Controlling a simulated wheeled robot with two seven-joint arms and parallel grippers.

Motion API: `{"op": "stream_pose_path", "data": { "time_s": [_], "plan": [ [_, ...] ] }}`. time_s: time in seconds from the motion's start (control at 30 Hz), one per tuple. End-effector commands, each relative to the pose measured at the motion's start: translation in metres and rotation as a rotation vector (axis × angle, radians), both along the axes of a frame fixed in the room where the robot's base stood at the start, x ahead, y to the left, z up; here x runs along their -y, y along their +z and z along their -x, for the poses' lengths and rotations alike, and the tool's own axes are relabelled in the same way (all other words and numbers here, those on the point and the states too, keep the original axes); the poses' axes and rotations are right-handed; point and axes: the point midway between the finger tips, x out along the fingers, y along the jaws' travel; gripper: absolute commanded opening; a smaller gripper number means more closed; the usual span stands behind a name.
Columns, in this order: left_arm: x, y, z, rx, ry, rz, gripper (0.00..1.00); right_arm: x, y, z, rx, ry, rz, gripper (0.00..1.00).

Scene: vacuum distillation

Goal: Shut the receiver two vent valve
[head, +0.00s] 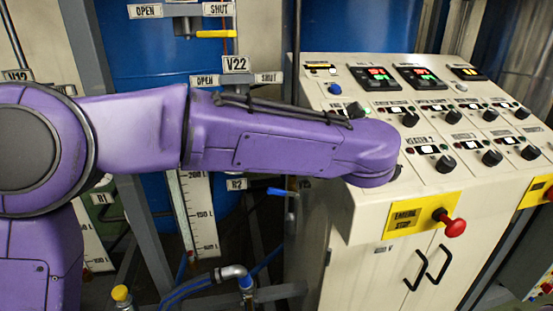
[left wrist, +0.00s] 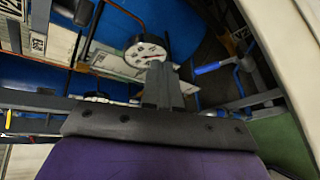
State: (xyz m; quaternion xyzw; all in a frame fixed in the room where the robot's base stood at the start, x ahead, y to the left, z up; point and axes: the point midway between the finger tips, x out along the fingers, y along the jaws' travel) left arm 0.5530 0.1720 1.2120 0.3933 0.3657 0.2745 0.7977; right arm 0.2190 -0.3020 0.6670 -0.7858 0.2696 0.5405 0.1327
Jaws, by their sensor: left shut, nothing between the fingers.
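The V22 label (head: 235,64) is on the frame in front of the blue tank, with an OPEN plate (head: 205,81) to its left and a SHUT plate (head: 268,78) to its right. No handle shows between these plates; my left forearm covers the area just below them. The R2 label (head: 236,184) shows below the forearm. My left gripper (left wrist: 162,84) is shut and empty in the left wrist view, in front of a round white gauge. In the head view the gripper is hidden by my arm. My right gripper is not in view.
A control console (head: 350,205) with knobs and a red emergency stop (head: 455,228) stands at the right, close to my left wrist. A yellow valve handle (head: 216,34) is above V22. A blue lever (head: 281,191) is below my arm; a blue handle (left wrist: 213,67) shows in the wrist view.

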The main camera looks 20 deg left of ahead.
Motion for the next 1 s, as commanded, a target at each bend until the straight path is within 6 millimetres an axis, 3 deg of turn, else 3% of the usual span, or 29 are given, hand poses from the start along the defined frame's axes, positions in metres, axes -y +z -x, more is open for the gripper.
{"op": "stream_pose_path", "data": {
  "time_s": [0.03,0.17,0.3,0.5,0.7,0.87,1.0],
  "plan": [
    [0.0,0.01,-0.001,-0.155,-0.058,-0.085,0.0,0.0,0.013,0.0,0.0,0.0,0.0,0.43],
    [0.001,0.009,-0.002,-0.59,-0.266,-0.309,0.0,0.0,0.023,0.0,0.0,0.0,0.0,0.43],
    [0.004,-0.002,-0.003,-1.022,-0.554,-0.54,0.0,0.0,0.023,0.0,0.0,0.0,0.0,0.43],
    [0.013,-0.013,-0.004,-1.499,-1.034,-0.891,0.0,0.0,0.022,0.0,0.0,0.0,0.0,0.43],
    [0.016,-0.016,-0.005,-1.723,-1.284,-1.165,0.0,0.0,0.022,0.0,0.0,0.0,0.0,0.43],
    [0.011,-0.022,-0.009,-1.758,-1.314,-1.201,0.0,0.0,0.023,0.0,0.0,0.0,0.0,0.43],
    [-0.005,-0.039,-0.02,-1.757,-1.314,-1.198,0.0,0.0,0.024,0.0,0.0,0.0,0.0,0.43]
  ]
}}
